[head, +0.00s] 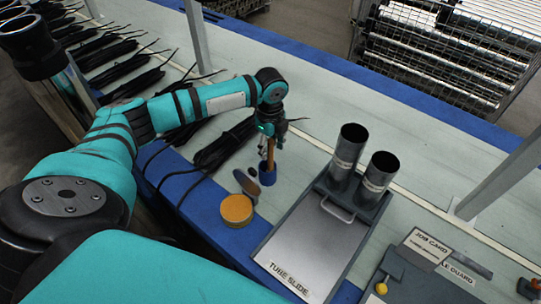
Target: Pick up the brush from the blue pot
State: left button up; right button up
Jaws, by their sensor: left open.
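My left gripper (268,140) points down over the pot, at the upper end of the brush handle. Its jaws are open, and the handle seems to be between or just beside the fingers; I cannot tell which. The brush's lower end is hidden in the pot. My right gripper is not in view.
An orange-topped round tin (237,209) and a dark oval piece (246,183) lie beside the pot. A black cable bundle (222,147) lies left. The tube slide (310,240), with two metal tubes (348,152), stands right. An upright post (499,176) rises farther right.

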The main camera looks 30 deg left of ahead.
pick_arm(q)
grip_shut()
jog(key=shift+r, duration=0.15)
